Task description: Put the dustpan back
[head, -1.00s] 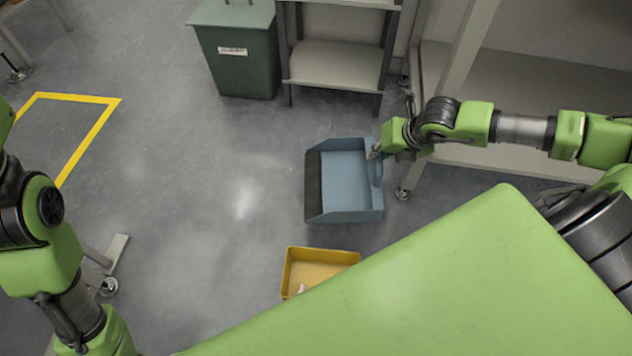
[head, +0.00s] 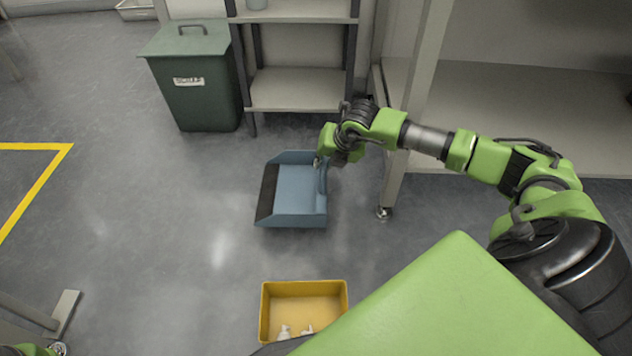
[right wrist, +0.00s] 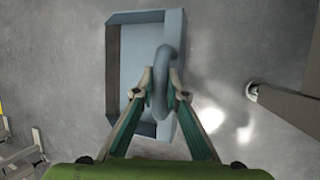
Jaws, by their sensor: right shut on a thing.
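The blue dustpan (head: 297,190) with a dark front lip shows in the middle of the head view, in front of the grey shelf. My right gripper (head: 319,163) is shut on the dustpan's handle at its right side. In the right wrist view, the fingers (right wrist: 160,92) close on the curved blue handle, with the dustpan (right wrist: 145,50) beyond it. I cannot tell how far the dustpan is above the floor. Of my left arm only a small part shows at the bottom left of the head view; its gripper is not in view.
A green lidded bin (head: 195,95) stands left of a grey shelf unit (head: 298,88). A yellow tray (head: 266,312) with small white pieces is on the floor in front. A bench leg (head: 391,180) stands right of the dustpan. The floor to the left is open.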

